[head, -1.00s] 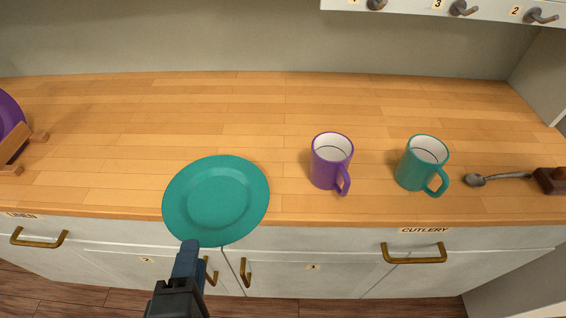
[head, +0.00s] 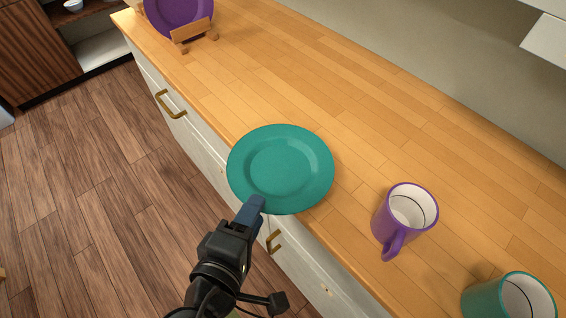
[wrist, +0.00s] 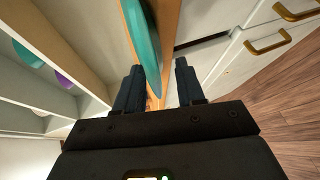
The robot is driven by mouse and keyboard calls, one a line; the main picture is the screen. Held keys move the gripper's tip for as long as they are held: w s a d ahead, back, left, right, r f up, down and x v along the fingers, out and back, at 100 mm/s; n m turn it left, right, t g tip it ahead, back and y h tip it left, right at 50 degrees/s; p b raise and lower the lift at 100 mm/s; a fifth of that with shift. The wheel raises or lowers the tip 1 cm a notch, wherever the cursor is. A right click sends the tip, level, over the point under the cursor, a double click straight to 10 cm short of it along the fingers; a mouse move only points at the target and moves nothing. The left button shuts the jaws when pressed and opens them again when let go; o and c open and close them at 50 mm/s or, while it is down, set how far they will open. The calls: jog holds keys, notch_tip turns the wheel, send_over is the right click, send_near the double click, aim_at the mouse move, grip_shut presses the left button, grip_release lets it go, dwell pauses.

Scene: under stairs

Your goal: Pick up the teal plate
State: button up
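The teal plate (head: 280,165) lies flat on the wooden counter, its near part sticking out past the front edge. My gripper (head: 254,204) is at this overhanging rim in the head view. In the wrist view the plate (wrist: 143,35) shows nearly edge-on as a teal band. Its near end reaches in between my two fingers (wrist: 158,88), closer to the left finger. The fingers are apart, with a gap on the right side of the plate, so my gripper is open. In the head view the fingers overlap and hide part of the rim.
A purple mug (head: 405,222) and a teal mug (head: 508,297) stand on the counter (head: 340,120) to the right. A purple plate (head: 178,14) stands in a wooden rack (head: 192,32) at the far left. Drawer handles (head: 171,104) stick out below the counter edge.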

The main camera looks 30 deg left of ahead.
jog(key=shift+x, duration=1)
grip_shut()
